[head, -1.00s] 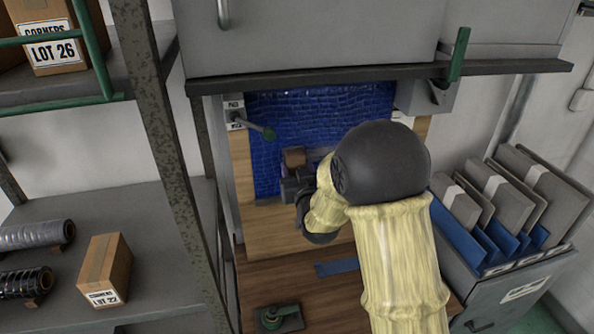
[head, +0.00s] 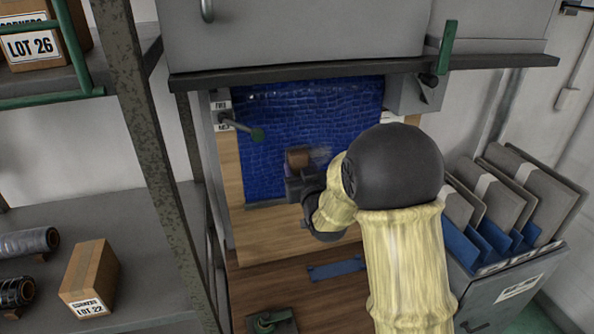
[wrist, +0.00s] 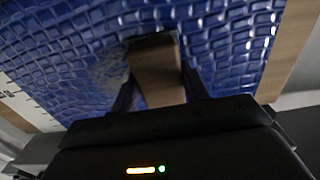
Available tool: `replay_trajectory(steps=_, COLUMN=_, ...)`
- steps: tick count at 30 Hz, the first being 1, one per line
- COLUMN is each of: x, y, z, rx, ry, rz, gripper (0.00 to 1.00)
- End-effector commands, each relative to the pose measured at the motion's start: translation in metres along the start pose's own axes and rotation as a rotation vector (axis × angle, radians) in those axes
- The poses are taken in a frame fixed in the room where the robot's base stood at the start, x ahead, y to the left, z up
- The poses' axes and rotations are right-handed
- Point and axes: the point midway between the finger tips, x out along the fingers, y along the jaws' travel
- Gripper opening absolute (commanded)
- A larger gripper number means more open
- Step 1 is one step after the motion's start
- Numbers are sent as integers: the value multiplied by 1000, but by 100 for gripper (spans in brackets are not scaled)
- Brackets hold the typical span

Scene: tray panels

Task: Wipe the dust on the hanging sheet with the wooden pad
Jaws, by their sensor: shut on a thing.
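The hanging sheet (head: 270,115) is glossy blue with a crocodile-scale texture, in front of a wooden board. My gripper (head: 299,175) is shut on the wooden pad (head: 298,156), a brown block held against or just before the sheet's lower middle. In the wrist view the pad (wrist: 157,78) stands between the fingers (wrist: 160,95), its dark far edge at the sheet (wrist: 230,40); I cannot tell whether it touches. A pale, hazy dust patch (wrist: 108,72) lies just left of the pad there. It shows faintly right of the pad in the head view (head: 321,154).
A dark ledge (head: 350,65) with a green handle (head: 447,45) overhangs the sheet. A rack post (head: 150,150) stands left. A bin of panels (head: 510,270) stands right. A blue strip (head: 336,268) lies below.

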Motion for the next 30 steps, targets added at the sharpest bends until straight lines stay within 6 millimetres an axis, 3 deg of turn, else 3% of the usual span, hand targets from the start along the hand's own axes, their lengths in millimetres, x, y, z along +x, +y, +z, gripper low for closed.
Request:
replay_trajectory(steps=16, x=3, y=31, z=2, rx=-1, ry=1, rz=2, gripper=27)
replay_trajectory(steps=30, x=3, y=37, z=1, rx=0, ry=2, rz=1, gripper=27)
